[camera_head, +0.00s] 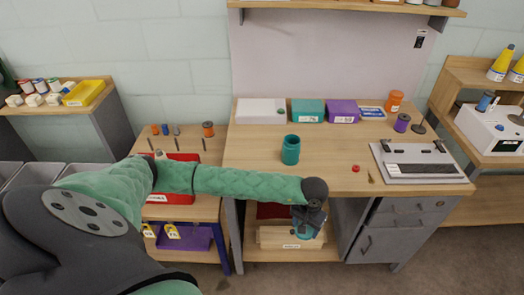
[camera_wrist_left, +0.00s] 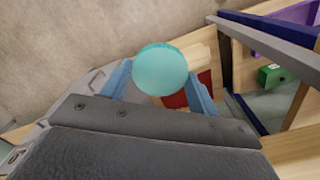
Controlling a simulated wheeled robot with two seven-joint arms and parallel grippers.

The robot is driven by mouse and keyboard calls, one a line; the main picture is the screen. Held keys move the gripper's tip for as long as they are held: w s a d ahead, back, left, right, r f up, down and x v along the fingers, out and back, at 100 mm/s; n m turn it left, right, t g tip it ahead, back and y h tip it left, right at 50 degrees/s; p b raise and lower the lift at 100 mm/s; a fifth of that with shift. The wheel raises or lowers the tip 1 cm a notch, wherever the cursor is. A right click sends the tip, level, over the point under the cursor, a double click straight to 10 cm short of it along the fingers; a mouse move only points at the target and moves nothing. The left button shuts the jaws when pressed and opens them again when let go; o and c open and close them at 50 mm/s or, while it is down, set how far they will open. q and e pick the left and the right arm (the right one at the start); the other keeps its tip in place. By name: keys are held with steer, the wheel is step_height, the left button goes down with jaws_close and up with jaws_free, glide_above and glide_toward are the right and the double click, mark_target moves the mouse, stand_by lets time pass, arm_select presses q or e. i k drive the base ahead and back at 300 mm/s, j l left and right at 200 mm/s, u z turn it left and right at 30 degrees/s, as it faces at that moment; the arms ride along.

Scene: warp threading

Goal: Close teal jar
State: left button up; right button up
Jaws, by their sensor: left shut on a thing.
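The teal jar (camera_head: 290,152) stands upright on the workbench, left of its middle, with its top open. My left gripper (camera_head: 307,225) hangs in front of the bench's front edge, below and in front of the jar. It is shut on a round teal lid (camera_wrist_left: 161,69), which shows between the blue fingers of the left gripper (camera_wrist_left: 160,92) in the left wrist view. Only a little teal of the lid shows under the hand in the head view. My right gripper is in neither view.
The workbench (camera_head: 335,180) is clear around the jar. A white box (camera_head: 261,111), a teal box (camera_head: 307,111) and a purple box (camera_head: 342,111) line its back. A small red item (camera_head: 356,168) lies right of the jar. A grey device (camera_head: 414,162) occupies the right side.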

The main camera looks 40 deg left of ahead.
mark_target(291, 142)
steer(key=k+j, duration=0.15)
steer(key=j, duration=0.25)
steer(key=k+j, duration=0.2)
steer(key=j, duration=0.15)
steer(key=k+j, duration=0.15)
steer(key=j, duration=0.25)
steer(key=k+j, duration=0.2)
steer(key=j, duration=0.15)
